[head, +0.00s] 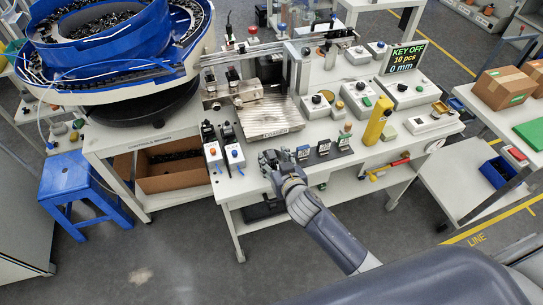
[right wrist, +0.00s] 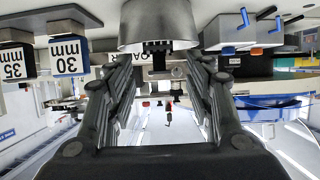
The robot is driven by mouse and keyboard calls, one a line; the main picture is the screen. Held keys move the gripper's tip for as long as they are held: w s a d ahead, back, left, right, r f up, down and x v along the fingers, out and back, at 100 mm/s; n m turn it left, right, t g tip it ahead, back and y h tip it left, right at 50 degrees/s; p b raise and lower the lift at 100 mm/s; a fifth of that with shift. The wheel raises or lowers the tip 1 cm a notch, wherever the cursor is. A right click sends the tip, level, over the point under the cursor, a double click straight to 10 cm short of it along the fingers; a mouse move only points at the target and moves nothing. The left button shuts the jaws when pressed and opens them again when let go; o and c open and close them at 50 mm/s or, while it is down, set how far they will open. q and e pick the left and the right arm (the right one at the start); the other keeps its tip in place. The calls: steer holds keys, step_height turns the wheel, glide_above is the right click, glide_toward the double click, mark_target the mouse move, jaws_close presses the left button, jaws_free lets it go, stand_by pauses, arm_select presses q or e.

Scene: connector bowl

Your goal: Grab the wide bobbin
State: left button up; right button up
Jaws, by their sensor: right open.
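My right gripper (head: 270,159) is low over the front of the white workbench, just left of a row of small tagged blocks. It is open, and its two dark fingers also show in the right wrist view (right wrist: 165,68). A grey, round, tapered metal piece (right wrist: 158,26) shows at the top middle of that view, in line with the gap between the fingers. I cannot tell whether it is the wide bobbin, or whether the fingers touch it. No other bobbin is clear in the head view. My left gripper is not in view.
A 30 mm block (right wrist: 68,52) and a 35 mm block (right wrist: 15,58) stand beside the right gripper. Two switch boxes (head: 233,154) are to its left. A metal plate (head: 270,116) lies behind. A yellow cylinder (head: 376,122) stands to the right. A blue bowl feeder (head: 110,45) is at left.

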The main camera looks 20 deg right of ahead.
steer(key=shift+w+f, duration=0.2)
steer(key=shift+w, duration=0.2)
steer(key=c, duration=0.9)
steer(key=shift+r, duration=0.15)
